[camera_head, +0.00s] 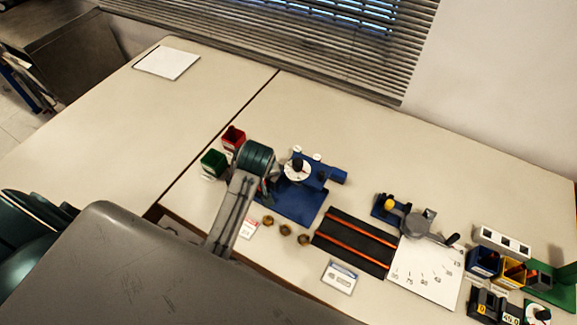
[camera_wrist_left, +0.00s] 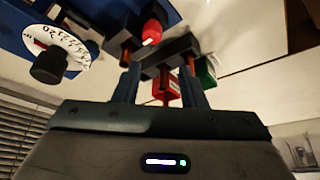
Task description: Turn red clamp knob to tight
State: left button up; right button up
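The gauge rig is a blue base (camera_head: 290,203) with a white dial (camera_head: 297,170) on the middle of the table. My left gripper (camera_head: 262,178) is over the left side of this rig, and the arm hides that part in the head view. In the left wrist view, the red clamp knob (camera_wrist_left: 152,31) with a white mark shows just beyond and between the fingertips of my left gripper (camera_wrist_left: 153,48). The fingers stand apart; I cannot tell whether they touch the knob. The dial (camera_wrist_left: 55,47) with a black knob shows at the left. My right gripper is not in view.
A red bin (camera_head: 233,137) and a green bin (camera_head: 213,162) stand left of the rig.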

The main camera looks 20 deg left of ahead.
pick_arm(q)
jog(key=p+x, duration=0.1)
jog(key=x, duration=0.2)
jog(key=d+x, duration=0.1)
jog(key=x, duration=0.2)
jog(key=p+x, duration=0.1)
jog(key=x, duration=0.2)
jog(key=shift+w+d+p, duration=0.25)
jog(key=shift+p, duration=0.1)
jog(key=shift+w+a+f, duration=0.1)
jog(key=shift+w+f, duration=0.05)
jog(key=shift+f, duration=0.5)
jog(key=shift+c, duration=0.7)
jog(key=c, duration=0.6)
